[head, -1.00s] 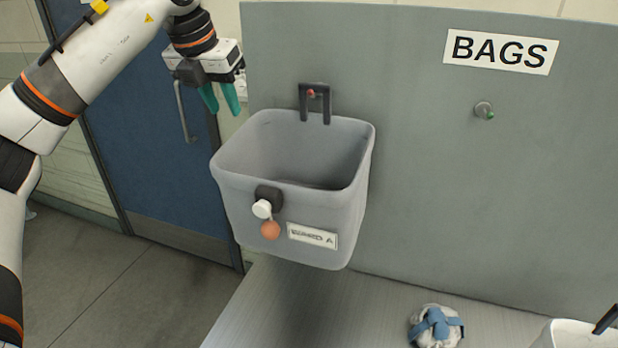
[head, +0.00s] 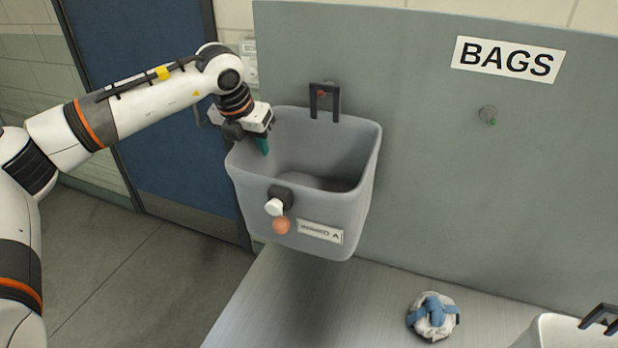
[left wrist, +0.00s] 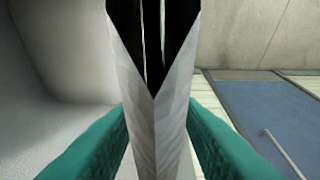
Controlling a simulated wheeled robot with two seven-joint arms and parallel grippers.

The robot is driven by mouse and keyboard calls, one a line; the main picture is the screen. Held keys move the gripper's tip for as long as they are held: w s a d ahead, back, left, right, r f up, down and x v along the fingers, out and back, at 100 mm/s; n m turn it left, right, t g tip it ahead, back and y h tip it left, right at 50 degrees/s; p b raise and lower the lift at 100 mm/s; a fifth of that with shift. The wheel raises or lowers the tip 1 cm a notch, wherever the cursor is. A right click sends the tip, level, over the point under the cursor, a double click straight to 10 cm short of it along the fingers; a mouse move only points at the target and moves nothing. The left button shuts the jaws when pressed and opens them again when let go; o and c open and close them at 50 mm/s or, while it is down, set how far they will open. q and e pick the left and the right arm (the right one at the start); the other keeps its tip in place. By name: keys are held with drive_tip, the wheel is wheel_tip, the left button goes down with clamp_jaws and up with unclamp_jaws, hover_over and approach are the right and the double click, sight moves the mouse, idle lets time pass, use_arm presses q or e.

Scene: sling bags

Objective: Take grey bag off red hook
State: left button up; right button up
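The grey bag (head: 303,209) hangs against the grey wall panel, open side up. Its black handle (head: 336,103) is over the red hook (head: 322,92); only the hook's red tip shows. My left gripper (head: 262,146) is at the bag's left rim, pointing down. In the left wrist view its green fingers straddle the grey bag wall (left wrist: 160,140), one on the inside and one on the outside. Whether they press on the wall cannot be told. In the head view one finger shows inside the bag. My right gripper is not in view.
A white-and-blue bundle (head: 433,316) lies on the metal bench (head: 275,310). Part of a white bag (head: 560,335) with a black handle is at the lower right corner. A blue door (head: 150,90) stands behind my left arm.

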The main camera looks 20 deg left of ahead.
use_arm(q)
drive_tip(key=shift+w+f, duration=0.1)
drive_tip(key=shift+f, duration=0.1)
drive_tip(key=shift+c, duration=0.2)
clamp_jaws()
drive_tip(key=shift+r, duration=0.15)
idle(1.0)
